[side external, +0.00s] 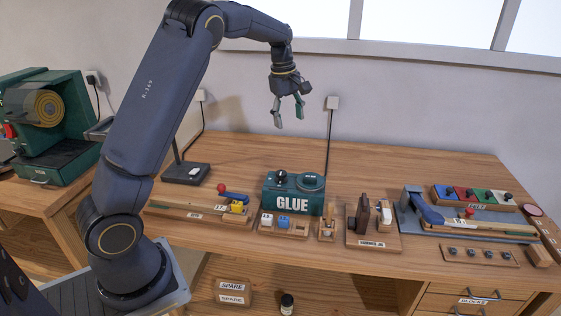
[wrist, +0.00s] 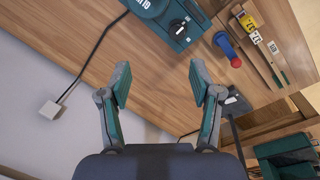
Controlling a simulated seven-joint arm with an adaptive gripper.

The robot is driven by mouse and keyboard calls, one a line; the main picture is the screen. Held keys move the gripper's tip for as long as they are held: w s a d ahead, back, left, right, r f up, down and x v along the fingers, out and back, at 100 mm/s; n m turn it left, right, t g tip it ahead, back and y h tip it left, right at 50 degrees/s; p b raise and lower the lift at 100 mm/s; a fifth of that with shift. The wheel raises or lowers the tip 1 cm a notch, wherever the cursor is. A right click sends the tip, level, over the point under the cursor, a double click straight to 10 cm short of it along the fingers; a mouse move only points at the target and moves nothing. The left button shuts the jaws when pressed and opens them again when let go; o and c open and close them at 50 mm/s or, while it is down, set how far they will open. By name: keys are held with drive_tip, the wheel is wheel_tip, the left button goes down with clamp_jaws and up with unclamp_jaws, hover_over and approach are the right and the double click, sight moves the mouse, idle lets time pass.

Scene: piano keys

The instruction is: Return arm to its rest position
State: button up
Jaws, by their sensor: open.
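My gripper (side external: 289,112) hangs high above the back of the wooden workbench, near the wall, with its fingers pointing down. Its two green-faced fingers are spread apart with nothing between them. In the wrist view my gripper (wrist: 158,85) is also open and empty, and bare tabletop shows past the fingertips. My arm is raised and bent over the bench, touching nothing that I can see. No piano keys can be made out in either view.
A green GLUE box (side external: 292,193) stands mid-bench below my gripper. Wooden fixtures with small blocks line the front edge. A blue-handled device (side external: 425,208) and colored bins (side external: 472,196) are at right. A green machine (side external: 50,120) stands at left. Air around my gripper is clear.

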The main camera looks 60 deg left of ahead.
drive_tip(key=s+d+r+m+t+h, duration=0.1)
drive_tip(key=s+d+r+m+t, duration=0.2)
drive_tip(key=s+d+r+m, duration=0.8)
drive_tip(key=s+d+f+m, duration=0.3)
drive_tip(key=s, duration=0.5)
drive_tip(key=s+d+f+m+t+y, duration=0.1)
drive_tip(key=s+d+f+m, duration=0.2)
drive_tip(key=s, duration=0.5)
drive_tip(key=shift+s+d+m, duration=0.3)
drive_tip(key=shift+s+d, duration=0.1)
drive_tip(key=shift+d, duration=0.4)
